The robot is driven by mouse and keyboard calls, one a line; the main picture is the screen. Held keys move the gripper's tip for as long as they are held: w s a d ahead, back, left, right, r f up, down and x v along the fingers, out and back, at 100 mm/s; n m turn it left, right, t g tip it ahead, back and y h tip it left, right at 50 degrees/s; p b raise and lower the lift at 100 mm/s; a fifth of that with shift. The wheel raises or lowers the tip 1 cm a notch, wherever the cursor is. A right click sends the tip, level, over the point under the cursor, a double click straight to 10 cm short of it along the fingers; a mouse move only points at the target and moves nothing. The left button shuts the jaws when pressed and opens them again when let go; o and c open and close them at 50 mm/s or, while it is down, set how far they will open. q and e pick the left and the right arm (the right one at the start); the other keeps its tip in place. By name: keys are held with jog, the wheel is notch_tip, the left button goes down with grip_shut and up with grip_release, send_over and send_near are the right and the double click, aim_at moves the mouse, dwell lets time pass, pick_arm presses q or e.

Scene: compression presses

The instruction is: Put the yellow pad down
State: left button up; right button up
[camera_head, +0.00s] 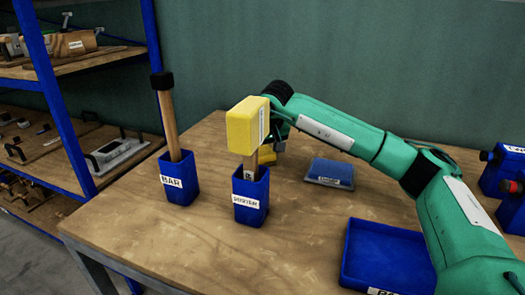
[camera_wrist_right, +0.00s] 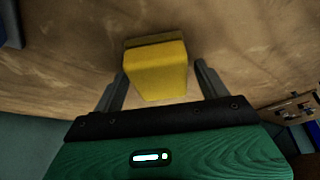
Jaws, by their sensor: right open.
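The yellow pad (camera_wrist_right: 156,72) rests on the wooden table in the right wrist view, with a darker yellow edge on its far side. My right gripper (camera_wrist_right: 161,68) is open, its two dark fingers on either side of the pad with visible gaps. In the head view only part of the pad (camera_head: 267,154) shows low over the table, behind the yellow duster head. That duster head hides most of my right gripper there. My left gripper is in neither view.
A yellow-headed duster (camera_head: 246,124) stands in a blue labelled holder (camera_head: 251,198), close in front of my right gripper. A black-topped bar stands in another blue holder (camera_head: 179,180). A blue-grey plate (camera_head: 330,173) and a blue tray (camera_head: 352,225) lie right. Shelves (camera_head: 75,145) stand left.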

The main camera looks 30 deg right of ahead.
pick_arm(q)
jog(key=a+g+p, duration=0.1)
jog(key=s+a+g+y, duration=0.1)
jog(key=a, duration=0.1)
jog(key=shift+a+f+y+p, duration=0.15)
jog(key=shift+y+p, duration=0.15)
jog(key=shift+p, duration=0.1)
pick_arm(e)
jog(key=v, duration=1.2)
jog(key=shift+r, duration=0.15)
